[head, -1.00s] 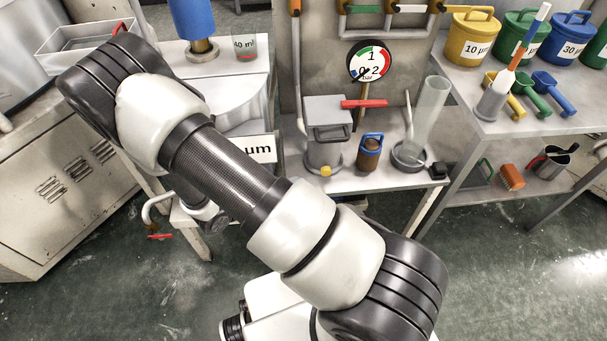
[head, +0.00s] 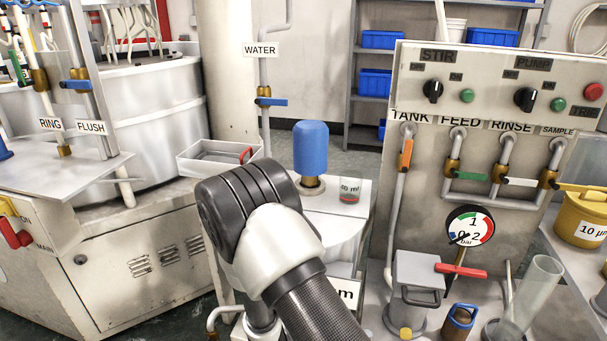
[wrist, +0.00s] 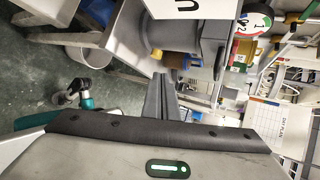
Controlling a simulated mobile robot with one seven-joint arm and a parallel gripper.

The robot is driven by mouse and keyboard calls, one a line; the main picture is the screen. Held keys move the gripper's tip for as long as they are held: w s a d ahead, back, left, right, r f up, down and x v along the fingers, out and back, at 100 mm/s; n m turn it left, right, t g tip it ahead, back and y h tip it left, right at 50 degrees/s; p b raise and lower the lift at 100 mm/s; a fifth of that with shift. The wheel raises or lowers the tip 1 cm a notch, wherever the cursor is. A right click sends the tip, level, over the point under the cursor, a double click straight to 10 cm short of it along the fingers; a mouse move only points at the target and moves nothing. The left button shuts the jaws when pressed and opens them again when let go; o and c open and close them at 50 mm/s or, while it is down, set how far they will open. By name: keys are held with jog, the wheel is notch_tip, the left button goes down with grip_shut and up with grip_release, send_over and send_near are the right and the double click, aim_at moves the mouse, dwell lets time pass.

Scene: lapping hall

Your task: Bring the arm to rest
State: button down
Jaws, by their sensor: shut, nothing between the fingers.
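My gripper (wrist: 163,98) shows in the wrist view, with its two grey fingers together and nothing between them. It points toward the grey housing (wrist: 185,28) and the bench with the pressure gauge (wrist: 252,22), apart from them as far as I can see. In the head view my arm (head: 275,245) rises from the bottom, bent at a dark joint in front of the bench. My gripper is out of the head view.
A blue cylinder (head: 311,148) and a glass beaker (head: 350,188) stand close behind my arm. A grey tray (head: 215,160) lies to the left. A white bin (wrist: 90,54) stands on the floor.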

jog(key=s+r+n+t+y, duration=0.1)
jog(key=s+r+n+y, duration=0.35)
jog(key=r+n, duration=0.65)
jog(key=s+a+r+n+y, duration=0.1)
jog(key=s+r+n+y, duration=0.3)
jog(key=r+n, duration=0.75)
jog(key=s+r+n+t+y, duration=0.1)
jog(key=s+r+n+y, duration=0.3)
jog(key=r+n, duration=0.7)
notch_tip(320, 180, up, 19)
jog(key=s+h+p, duration=0.1)
jog(key=p, duration=1.8)
jog(key=shift+s+a, duration=0.15)
jog(key=shift+a, duration=0.05)
